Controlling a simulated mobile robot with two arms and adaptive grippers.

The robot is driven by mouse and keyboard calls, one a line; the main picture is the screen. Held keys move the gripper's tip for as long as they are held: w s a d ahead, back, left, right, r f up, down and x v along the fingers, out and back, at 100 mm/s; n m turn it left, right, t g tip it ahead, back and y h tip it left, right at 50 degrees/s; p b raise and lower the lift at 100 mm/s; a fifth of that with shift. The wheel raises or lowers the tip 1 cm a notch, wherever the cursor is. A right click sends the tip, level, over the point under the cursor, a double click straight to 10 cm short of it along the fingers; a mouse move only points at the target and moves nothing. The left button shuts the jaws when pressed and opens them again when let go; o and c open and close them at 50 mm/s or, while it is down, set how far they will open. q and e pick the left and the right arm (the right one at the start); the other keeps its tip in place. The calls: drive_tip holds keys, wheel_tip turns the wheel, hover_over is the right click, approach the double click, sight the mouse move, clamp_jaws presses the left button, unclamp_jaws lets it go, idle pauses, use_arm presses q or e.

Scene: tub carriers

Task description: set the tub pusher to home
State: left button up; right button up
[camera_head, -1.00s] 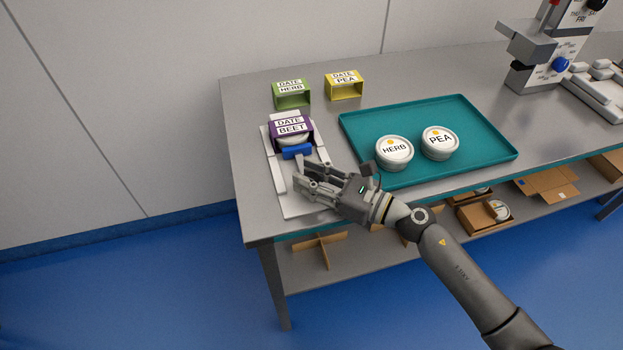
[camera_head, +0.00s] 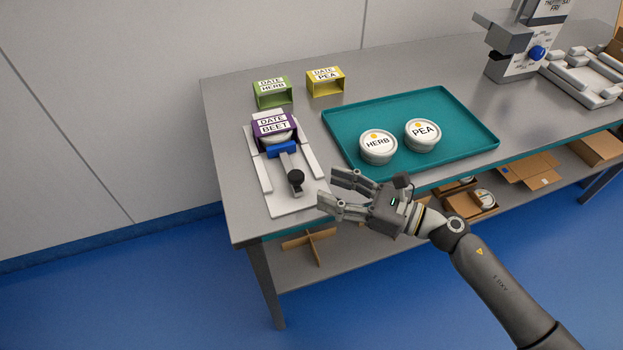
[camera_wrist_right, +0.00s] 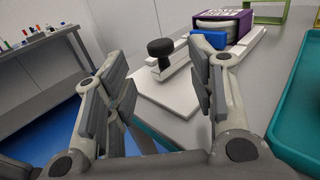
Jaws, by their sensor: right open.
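The tub pusher has a blue pushing block (camera_head: 283,149) and a rod ending in a black knob (camera_head: 296,177), on a white base with side rails (camera_head: 264,172). The blue block sits up against the purple BEET sleeve (camera_head: 275,125), where a white tub shows in the sleeve's front. The knob stands toward the base's near end. My right gripper (camera_head: 325,190) is open and empty, just right of the base and apart from the knob. In the right wrist view the knob (camera_wrist_right: 160,47) shows beyond the open fingers (camera_wrist_right: 165,95). My left gripper is not in view.
A teal tray (camera_head: 465,140) with HERB (camera_head: 378,146) and PEA (camera_head: 422,134) tubs lies right of the pusher. Green (camera_head: 272,92) and yellow (camera_head: 325,81) sleeves stand behind. A grey machine with a blue knob (camera_head: 537,53) stands at the back right.

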drive_tip(key=shift+v, duration=1.55)
